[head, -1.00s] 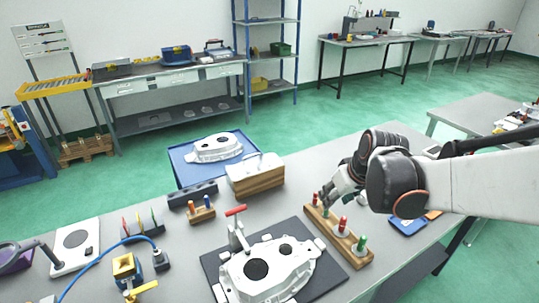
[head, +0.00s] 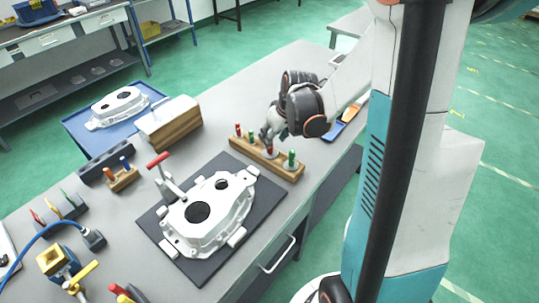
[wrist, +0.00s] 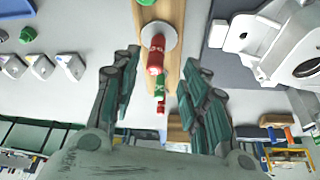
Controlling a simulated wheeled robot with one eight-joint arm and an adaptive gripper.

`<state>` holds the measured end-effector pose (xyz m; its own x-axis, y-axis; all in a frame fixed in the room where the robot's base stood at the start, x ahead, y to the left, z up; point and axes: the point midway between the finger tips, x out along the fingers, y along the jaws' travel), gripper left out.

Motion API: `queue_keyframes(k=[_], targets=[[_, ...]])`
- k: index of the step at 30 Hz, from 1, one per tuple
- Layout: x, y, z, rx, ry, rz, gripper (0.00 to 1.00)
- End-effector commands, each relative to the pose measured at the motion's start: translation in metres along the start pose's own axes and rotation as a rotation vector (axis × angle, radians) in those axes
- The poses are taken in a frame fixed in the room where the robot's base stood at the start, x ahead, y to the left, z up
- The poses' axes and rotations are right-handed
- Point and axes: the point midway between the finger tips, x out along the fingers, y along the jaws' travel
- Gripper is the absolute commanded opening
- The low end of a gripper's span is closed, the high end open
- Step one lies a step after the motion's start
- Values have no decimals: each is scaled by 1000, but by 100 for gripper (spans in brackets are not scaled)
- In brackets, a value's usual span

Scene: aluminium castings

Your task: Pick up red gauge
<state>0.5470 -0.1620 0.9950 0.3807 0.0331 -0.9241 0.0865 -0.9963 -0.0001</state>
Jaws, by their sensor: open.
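A wooden rack (head: 286,172) on the grey table holds red and green gauges in a row. One red gauge (head: 269,151) stands in the rack beneath my gripper (head: 267,138); it also shows in the wrist view (wrist: 156,52), upright on a pale round disc. There it lies between my gripper's two spread fingers (wrist: 162,58), near their tips, with a gap on each side. My gripper is open and holds nothing. Another red gauge (head: 238,130) stands at the rack's far end. A green gauge (head: 291,158) stands at the near end, and another green one (wrist: 159,84) is between the reds.
A white casting (head: 208,212) lies on a dark mat (head: 272,195) left of the rack, with a red-handled clamp (head: 158,160) beside it. A wood-based block (head: 172,135) stands behind. Blue and orange items (head: 335,128) lie right of the rack.

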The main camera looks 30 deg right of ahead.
Motion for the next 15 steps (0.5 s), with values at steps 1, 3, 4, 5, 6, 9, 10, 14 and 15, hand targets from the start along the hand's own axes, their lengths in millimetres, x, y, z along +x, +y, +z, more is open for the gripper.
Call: queue_keyframes(k=[1,3,4,5,6,9,10,14,15], targets=[[2,0,0,0,0,0,41],[7,1,-1,0,0,0,41],[11,1,-1,0,0,0,41],[15,2,-2,0,0,0,41],[21,3,-3,-1,0,0,41],[36,6,-6,-1,0,0,41],[40,6,-6,-1,0,-1,41],[52,5,-6,-2,0,0,41],[53,5,-6,-1,0,0,41]])
